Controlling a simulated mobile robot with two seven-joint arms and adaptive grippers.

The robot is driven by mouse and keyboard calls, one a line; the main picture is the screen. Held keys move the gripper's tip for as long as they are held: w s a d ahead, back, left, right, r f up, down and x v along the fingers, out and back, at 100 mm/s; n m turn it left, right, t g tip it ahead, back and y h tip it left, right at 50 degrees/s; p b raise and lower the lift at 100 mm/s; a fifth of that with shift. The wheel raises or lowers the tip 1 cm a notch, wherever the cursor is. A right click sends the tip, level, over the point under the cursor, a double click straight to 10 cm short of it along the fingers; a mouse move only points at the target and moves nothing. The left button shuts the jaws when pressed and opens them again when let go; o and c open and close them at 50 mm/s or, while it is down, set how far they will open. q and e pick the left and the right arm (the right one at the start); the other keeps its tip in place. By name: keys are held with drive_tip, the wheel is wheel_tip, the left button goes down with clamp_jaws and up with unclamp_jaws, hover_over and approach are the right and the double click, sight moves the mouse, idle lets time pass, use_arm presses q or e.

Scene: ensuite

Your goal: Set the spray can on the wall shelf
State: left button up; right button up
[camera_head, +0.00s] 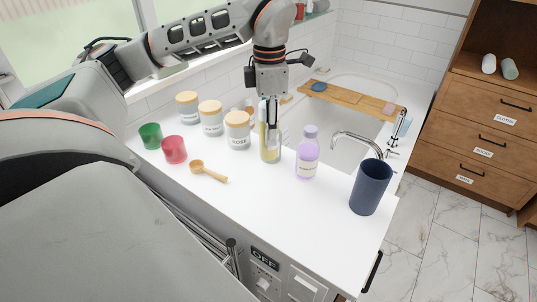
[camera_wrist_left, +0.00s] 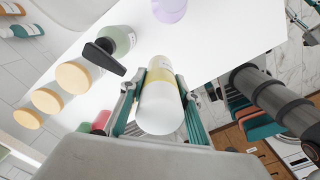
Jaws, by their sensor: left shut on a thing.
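My left gripper (camera_head: 270,122) points down over the white counter and is shut on the spray can (camera_head: 264,143). The can has a yellow band and a white end; in the left wrist view the can (camera_wrist_left: 160,105) stands between the fingers of the gripper (camera_wrist_left: 160,100). In the head view the fingers hide part of it, and I cannot tell whether its base touches the counter. A ledge (camera_head: 318,14), perhaps the wall shelf, shows partly behind my arm at the top, with small things on it. My right gripper is not in view.
Lidded jars (camera_head: 210,118) stand left of the can, a lilac bottle (camera_head: 308,155) right of it. A green pump bottle (camera_wrist_left: 116,42) is close by in the wrist view. Cups (camera_head: 174,150), a wooden scoop (camera_head: 207,172) and a navy tumbler (camera_head: 370,188) share the counter. Its front middle is clear.

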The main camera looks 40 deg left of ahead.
use_arm(q)
wheel_tip(320, 180, down, 10)
drive_tip(key=shift+b, duration=0.4)
drive_tip(key=shift+f, duration=0.1)
drive_tip(key=o, duration=0.9)
